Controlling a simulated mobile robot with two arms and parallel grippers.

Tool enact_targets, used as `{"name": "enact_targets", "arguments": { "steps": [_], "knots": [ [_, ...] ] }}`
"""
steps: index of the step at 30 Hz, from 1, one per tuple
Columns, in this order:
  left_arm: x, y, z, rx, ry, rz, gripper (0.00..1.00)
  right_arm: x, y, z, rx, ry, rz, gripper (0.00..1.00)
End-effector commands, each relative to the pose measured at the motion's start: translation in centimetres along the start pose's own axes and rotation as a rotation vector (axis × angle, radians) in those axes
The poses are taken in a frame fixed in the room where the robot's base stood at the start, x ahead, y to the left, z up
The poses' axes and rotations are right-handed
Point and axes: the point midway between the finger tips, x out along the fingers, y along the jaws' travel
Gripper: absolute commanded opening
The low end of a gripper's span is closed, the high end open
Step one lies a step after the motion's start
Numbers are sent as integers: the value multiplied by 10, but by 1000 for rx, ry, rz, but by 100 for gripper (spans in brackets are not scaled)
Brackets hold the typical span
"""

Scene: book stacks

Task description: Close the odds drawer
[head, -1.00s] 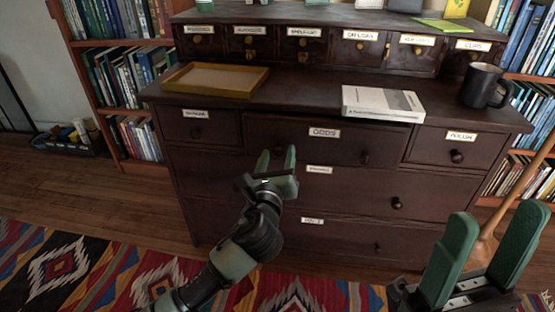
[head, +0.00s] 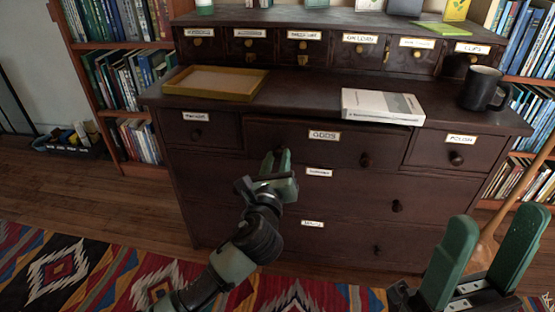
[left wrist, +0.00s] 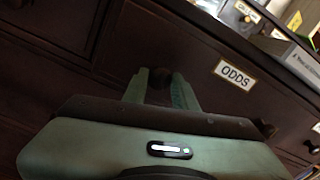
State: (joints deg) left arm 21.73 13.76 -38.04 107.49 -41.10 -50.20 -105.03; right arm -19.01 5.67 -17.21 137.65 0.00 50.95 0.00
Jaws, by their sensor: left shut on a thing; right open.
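The odds drawer (head: 330,150) is the wide dark wooden middle drawer in the top row of the chest, with an "ODDS" label. A dark gap shows along its top edge, and its front stands slightly proud of its neighbours. Its right knob (head: 366,160) is free. My left gripper (head: 277,160) is at the drawer's left part, its fingers closed around the left knob (left wrist: 159,80), partly hidden between them in the left wrist view. The label (left wrist: 235,75) also shows there. My right gripper (head: 492,255) is open and empty at the lower right, away from the chest.
On the chest top are a yellow-edged tray (head: 215,83), a white book (head: 382,105) overhanging the front edge above the odds drawer, and a dark mug (head: 483,88). Closed-looking drawers lie on both sides and below. Bookshelves flank the chest; a patterned rug (head: 100,265) lies in front.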

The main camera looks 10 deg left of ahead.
Motion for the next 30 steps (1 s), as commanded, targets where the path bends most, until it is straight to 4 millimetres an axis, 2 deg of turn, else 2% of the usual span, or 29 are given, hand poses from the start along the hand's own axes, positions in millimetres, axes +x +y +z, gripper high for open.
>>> {"name": "enact_targets", "arguments": {
  "steps": [25, 30],
  "knots": [
    [0, 0, -1, 1, 2, 1, 0, 0, 0, 0, -1, 0, 0, 61],
    [22, -1, 2, 4, 1, 2, 0, 9, 0, -2, -1, 2, 1, 61]
  ]
}}
